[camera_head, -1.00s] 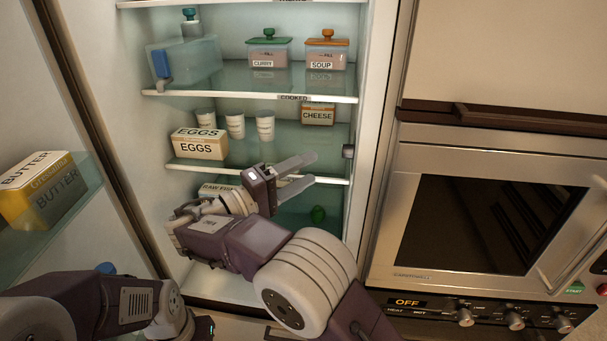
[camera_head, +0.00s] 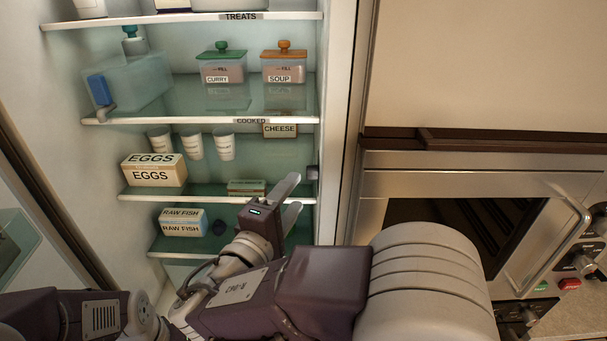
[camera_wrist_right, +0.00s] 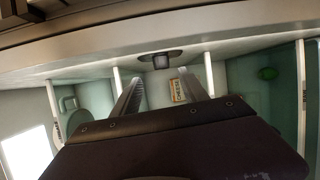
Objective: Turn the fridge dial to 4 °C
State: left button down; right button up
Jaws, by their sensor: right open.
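The fridge dial (camera_head: 313,172) is a small dark knob on the fridge's right inner wall, at the height of the egg shelf. It also shows in the right wrist view as a dark knob on a round base (camera_wrist_right: 162,61). Its markings are too small to read. My right gripper (camera_head: 293,194) is open and empty inside the fridge, just left of the dial in the head view. In the right wrist view, the dial lies ahead of the gap between its fingertips (camera_wrist_right: 160,79), apart from them. My left arm shows at the lower left, but its gripper does not.
A raw fish box (camera_head: 183,228) stands below. Curry (camera_head: 222,70) and soup (camera_head: 284,73) containers are above. An oven (camera_head: 470,215) stands to the right.

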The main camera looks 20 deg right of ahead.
aim_at(308, 176)
jog(key=p+x, duration=0.2)
jog(key=x, duration=0.4)
jog(key=shift+w+d, duration=0.2)
jog(key=shift+w, duration=0.15)
jog(key=shift+w+d+f, duration=0.15)
jog(key=shift+w+f, duration=0.1)
jog(key=shift+w, duration=0.05)
grip_shut()
pick_arm(q)
jog(key=r, duration=0.2)
jog(key=w+r, duration=0.1)
jog(key=shift+d, duration=0.3)
pick_arm(e)
jog(key=shift+r+n+g+y, duration=0.15)
jog(key=shift+n+g+y, duration=0.15)
jog(key=shift+g+y, duration=0.25)
grip_release()
jog(key=shift+s, duration=0.1)
